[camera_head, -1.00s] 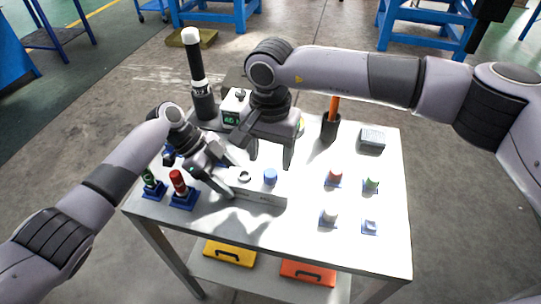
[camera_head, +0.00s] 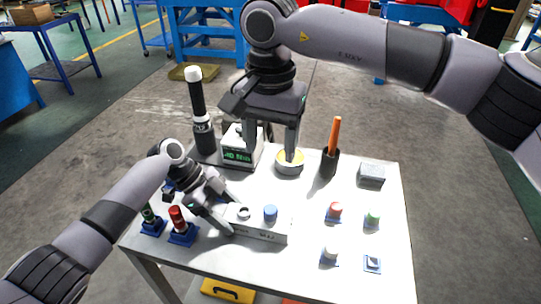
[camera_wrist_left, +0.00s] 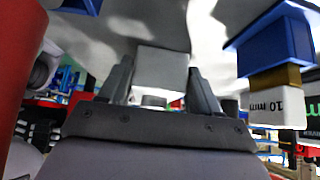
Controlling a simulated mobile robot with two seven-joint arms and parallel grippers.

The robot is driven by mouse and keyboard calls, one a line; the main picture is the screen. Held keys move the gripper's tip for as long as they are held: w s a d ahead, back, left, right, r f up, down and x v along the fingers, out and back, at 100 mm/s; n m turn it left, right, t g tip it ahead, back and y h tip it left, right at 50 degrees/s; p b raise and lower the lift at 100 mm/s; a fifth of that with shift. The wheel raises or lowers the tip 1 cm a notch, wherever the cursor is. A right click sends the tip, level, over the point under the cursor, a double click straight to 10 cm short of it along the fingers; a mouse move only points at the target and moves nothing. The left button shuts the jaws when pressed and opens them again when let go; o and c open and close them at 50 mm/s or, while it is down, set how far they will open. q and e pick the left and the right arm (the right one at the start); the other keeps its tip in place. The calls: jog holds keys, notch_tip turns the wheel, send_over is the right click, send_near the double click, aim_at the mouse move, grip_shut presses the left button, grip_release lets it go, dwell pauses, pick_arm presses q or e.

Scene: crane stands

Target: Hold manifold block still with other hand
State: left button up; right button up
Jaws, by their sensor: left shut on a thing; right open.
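The manifold block (camera_head: 262,236) is a pale grey bar lying near the front middle of the table. A blue cap (camera_head: 270,213) and a dark-centred ring (camera_head: 243,212) are on its top. My left gripper (camera_head: 229,211) is shut on the block's left end. In the left wrist view the block's grey end face (camera_wrist_left: 162,63) sits between the two fingers. My right gripper (camera_head: 270,143) is open and empty, pointing down above the back of the table, behind and apart from the block.
Red and green fittings (camera_head: 179,220) on blue stands are left of the block. Small caps on blue bases, including a red one (camera_head: 335,210), stand on the right. A round tin (camera_head: 289,162), a display box (camera_head: 238,150), a black cup (camera_head: 329,163) and a grey box (camera_head: 371,174) line the back.

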pick_arm(q)
jog(key=o, duration=1.3)
